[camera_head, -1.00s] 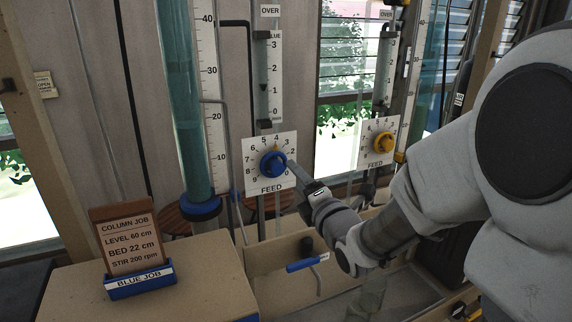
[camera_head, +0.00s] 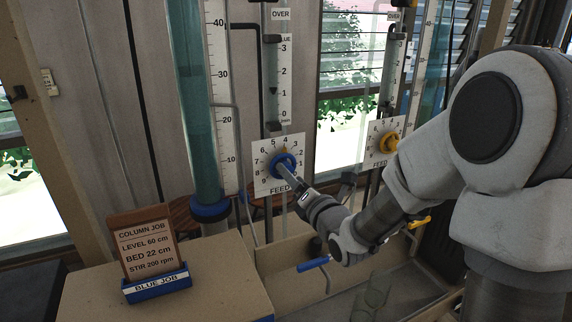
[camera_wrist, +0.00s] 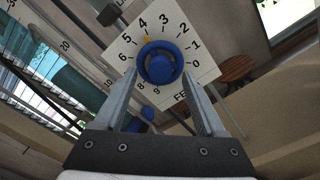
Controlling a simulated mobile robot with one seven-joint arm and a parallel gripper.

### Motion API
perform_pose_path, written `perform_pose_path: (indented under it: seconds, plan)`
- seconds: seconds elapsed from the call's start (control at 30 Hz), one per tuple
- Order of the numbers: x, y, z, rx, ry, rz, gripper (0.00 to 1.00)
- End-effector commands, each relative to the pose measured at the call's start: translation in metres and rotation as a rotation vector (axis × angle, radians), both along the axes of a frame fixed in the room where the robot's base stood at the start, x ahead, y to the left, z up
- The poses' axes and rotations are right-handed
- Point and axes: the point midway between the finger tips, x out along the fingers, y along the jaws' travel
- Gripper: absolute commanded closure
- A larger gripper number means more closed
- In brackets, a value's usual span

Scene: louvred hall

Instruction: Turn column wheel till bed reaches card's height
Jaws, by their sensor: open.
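The blue wheel (camera_head: 284,166) sits on a white FEED dial plate, its yellow pointer close to 4. It also shows in the wrist view (camera_wrist: 160,63). My gripper (camera_head: 287,173) is open, and in the wrist view its fingers (camera_wrist: 161,80) straddle the wheel's lower part; I cannot tell whether they touch it. The job card (camera_head: 147,248) reads level 60 cm, bed 22 cm, stir 200 rpm and stands in a blue holder labelled BLUE JOB (camera_head: 157,282). The teal column (camera_head: 199,120) stands on a blue foot beside a numbered scale (camera_head: 221,110). I cannot make out the bed's top edge.
A flow gauge (camera_head: 283,85) with a dark marker near 1 stands above the wheel. A blue-handled crank (camera_head: 313,264) and glassware (camera_head: 376,290) are below my gripper.

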Motion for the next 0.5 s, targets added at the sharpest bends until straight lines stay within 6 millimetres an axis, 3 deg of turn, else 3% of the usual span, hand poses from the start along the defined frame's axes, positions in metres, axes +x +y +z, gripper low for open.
perform_pose_path:
  seconds: [0.17, 0.5]
  plan:
    - [0.022, 0.01, 0.003, 0.001, 0.002, 0.001, 0.28]
    - [0.029, 0.013, -0.002, 0.0, -0.002, 0.001, 0.28]
